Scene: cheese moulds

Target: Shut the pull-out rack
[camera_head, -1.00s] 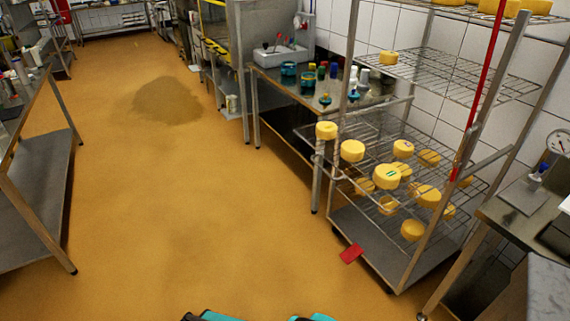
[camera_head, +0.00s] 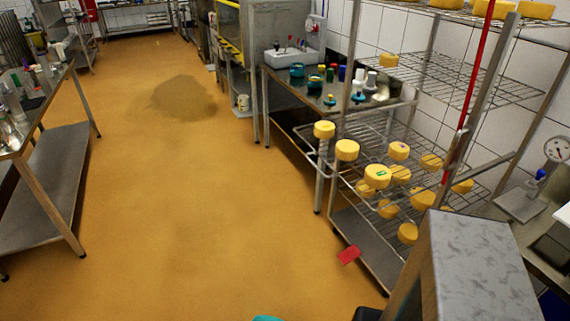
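The pull-out rack (camera_head: 357,141) is a wire shelf in the metal shelf unit at the right. Its near-left end juts out past the unit's upright, so it stands partly out. Several yellow cheeses rest at its level, one (camera_head: 324,130) at the outer corner and one (camera_head: 346,150) beside it. Cheeses also show through the wires below. A grey block hides the unit's lower right part. My gripper is not in view; only a sliver of teal, likely part of me, shows at the bottom edge.
A grey mottled block (camera_head: 472,262) stands close in front at the lower right. A red tag (camera_head: 348,255) is at the unit's base. A metal table (camera_head: 274,78) stands left of the unit and another (camera_head: 48,178) at far left.

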